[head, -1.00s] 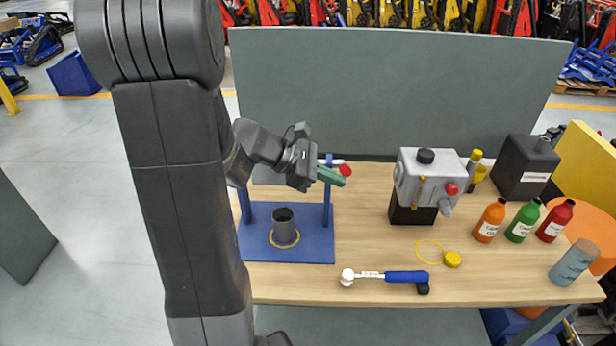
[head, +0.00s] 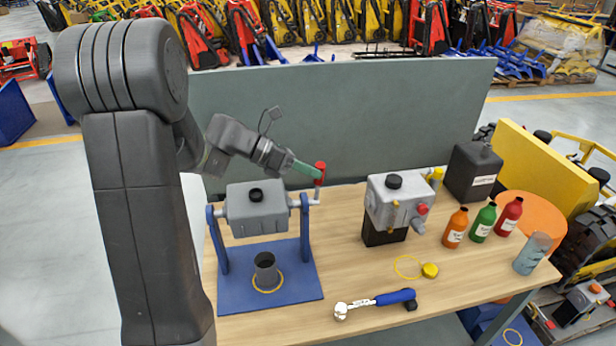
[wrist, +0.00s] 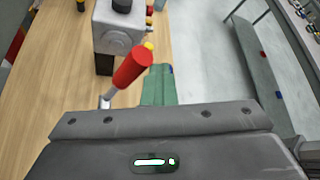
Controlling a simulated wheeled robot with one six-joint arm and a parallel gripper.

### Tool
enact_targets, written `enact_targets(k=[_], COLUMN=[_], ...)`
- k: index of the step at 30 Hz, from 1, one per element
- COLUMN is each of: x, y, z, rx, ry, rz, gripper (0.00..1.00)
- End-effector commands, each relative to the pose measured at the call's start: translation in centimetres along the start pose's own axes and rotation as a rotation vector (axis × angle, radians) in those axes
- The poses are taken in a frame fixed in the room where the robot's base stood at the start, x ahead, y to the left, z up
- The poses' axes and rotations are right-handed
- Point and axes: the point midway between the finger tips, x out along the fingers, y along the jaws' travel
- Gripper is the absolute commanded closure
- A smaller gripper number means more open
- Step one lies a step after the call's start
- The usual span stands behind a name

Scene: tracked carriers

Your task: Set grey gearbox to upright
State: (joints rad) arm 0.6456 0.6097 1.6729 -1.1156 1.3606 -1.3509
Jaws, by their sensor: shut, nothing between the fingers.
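The grey gearbox (head: 243,215) hangs between the two posts of a blue stand (head: 228,290). A round black opening shows on its upper face, and it looks close to level. A crank with a red handle (head: 320,172) sticks up at its right side. My gripper (head: 309,171) has green fingers, shut and empty, right beside the red handle. The wrist view shows the red handle (wrist: 133,67) just left of the green fingers (wrist: 158,85). I cannot tell whether they touch.
A second grey machine (head: 388,205) stands on a black block to the right. Bottles (head: 455,228) and a black canister (head: 473,172) stand further right. A blue-handled wrench (head: 375,302) lies at the front. A dark cup (head: 266,270) stands on the stand's base. A grey-green panel (head: 350,120) closes the back.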

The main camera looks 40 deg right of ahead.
Motion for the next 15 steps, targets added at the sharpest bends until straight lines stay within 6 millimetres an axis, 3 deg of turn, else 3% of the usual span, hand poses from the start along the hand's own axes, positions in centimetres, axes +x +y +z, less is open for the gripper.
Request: enact_targets(k=[7,15], x=[-0.8,-1.2], y=[2.1,3.4], z=[1.4,2.1], rx=[-0.14,-0.141], ry=[-0.001,-0.003], rz=[-0.082,-0.082], gripper=[1.0,1.0])
